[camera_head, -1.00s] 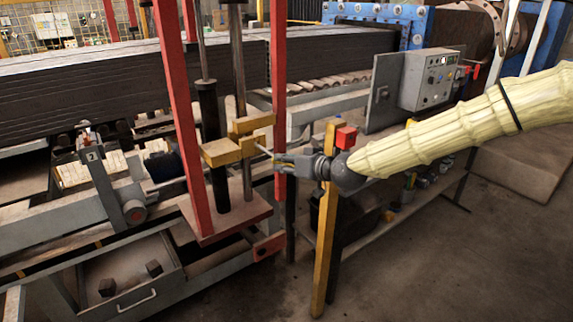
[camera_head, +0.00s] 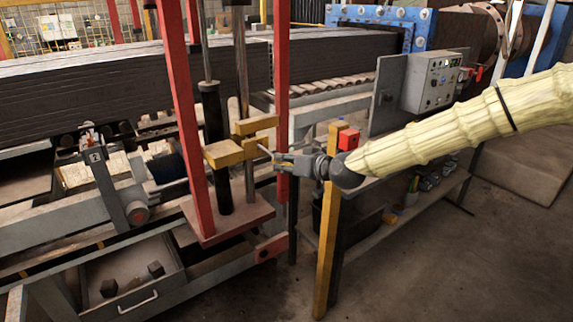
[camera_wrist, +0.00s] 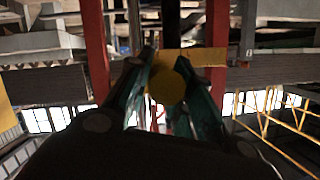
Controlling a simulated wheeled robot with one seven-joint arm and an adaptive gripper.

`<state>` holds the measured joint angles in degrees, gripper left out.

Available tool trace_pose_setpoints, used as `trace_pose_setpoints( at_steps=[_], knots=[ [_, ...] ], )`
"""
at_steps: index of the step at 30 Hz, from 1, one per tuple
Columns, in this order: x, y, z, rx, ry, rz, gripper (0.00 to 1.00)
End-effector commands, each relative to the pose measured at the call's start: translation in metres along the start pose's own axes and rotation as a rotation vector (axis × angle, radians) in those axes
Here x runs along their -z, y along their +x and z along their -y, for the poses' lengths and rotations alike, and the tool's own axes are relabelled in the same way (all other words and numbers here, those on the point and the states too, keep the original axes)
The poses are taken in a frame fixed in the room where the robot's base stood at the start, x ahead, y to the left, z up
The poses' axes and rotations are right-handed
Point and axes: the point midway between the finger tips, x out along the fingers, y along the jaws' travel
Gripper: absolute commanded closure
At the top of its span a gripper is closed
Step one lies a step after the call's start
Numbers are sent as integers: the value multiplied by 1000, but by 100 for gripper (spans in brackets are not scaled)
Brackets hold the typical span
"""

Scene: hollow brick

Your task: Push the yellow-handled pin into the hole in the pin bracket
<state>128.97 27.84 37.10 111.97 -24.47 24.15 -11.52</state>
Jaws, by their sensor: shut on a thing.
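The yellow pin bracket (camera_head: 225,153) is fixed between the red posts of the frame. Part of it also shows in the wrist view (camera_wrist: 205,59), behind the pin. My gripper (camera_head: 277,157) is just to the right of the bracket, its fingers pointing left at it. It is shut on the yellow-handled pin; the round yellow handle (camera_wrist: 166,86) sits between the fingertips in the wrist view. In the head view the thin pin shaft (camera_head: 264,150) reaches from the fingertips toward the bracket. I cannot tell whether its tip is in the hole, which is hidden.
Red posts (camera_head: 283,95) stand close around the bracket, with a dark vertical cylinder (camera_head: 215,130) behind. A yellow post (camera_head: 327,230) with a red box (camera_head: 348,139) stands below my arm. A grey control box (camera_head: 430,80) is at right. Open floor lies at lower right.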

Motion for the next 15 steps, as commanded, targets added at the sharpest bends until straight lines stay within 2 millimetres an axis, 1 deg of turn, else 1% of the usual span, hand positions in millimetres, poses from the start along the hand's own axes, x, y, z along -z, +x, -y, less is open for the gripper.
trace_pose_setpoints(
  at_steps=[15],
  knots=[
    [2, 6, 0, 0, 0, 0, 100]
  ],
)
